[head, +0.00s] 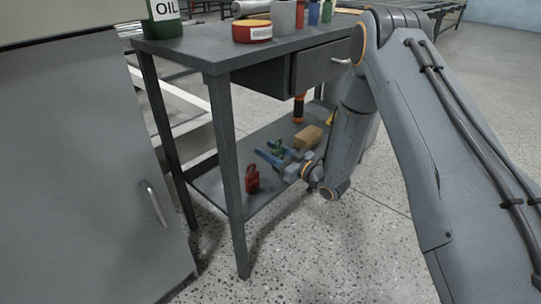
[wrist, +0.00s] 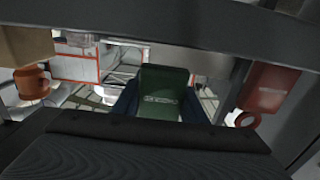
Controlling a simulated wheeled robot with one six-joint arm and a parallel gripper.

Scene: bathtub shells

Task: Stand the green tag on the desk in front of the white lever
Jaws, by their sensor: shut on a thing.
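The green tag (head: 276,147) is between the blue fingers of my gripper (head: 270,153), low at the desk's lower shelf in the head view. In the wrist view the tag (wrist: 163,92) stands out ahead, with a blue finger on each side; my gripper (wrist: 160,108) is shut on it. The grey desk (head: 190,52) has a top, a drawer and a lower shelf. I cannot make out a white lever for certain; a pale handle (head: 341,61) shows on the drawer front, partly by my arm.
On the lower shelf are a red tag (head: 252,179), a wooden block (head: 307,137) and an orange-black tool (head: 298,107). The desk top holds a green oil container (head: 163,20), a red-yellow tin (head: 252,32) and a grey cup (head: 283,17). A grey cabinet (head: 80,170) stands left.

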